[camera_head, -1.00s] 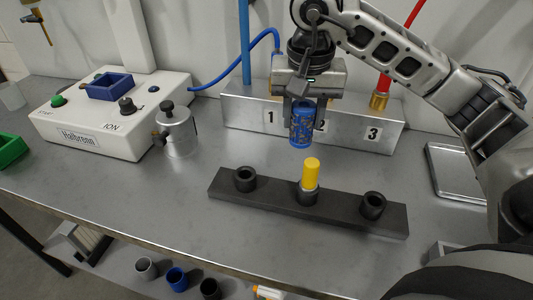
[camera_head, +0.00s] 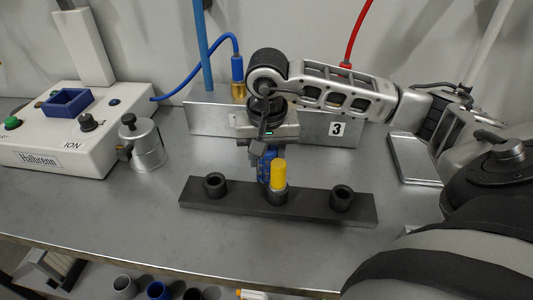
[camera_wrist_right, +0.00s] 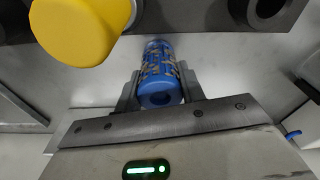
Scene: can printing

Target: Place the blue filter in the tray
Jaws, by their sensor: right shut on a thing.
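The blue filter (camera_head: 264,166) is a blue cylinder with a tan pattern and a hollow near end. My right gripper (camera_head: 262,158) is shut on it, just behind the black rack and beside the yellow cylinder, which partly hides it. In the right wrist view the filter (camera_wrist_right: 158,62) sits between the jaws (camera_wrist_right: 160,85). Whether it touches the table cannot be told. The metal tray (camera_head: 414,166) lies flat at the right, partly hidden by my arm; its visible part looks empty. My left gripper is not in view.
A black rack (camera_head: 230,200) with three sockets is in front of the gripper; the middle socket holds the yellow cylinder (camera_head: 278,173). A numbered metal block (camera_head: 210,118) stands behind. A metal canister (camera_head: 143,145) and white machine (camera_head: 65,135) are at left.

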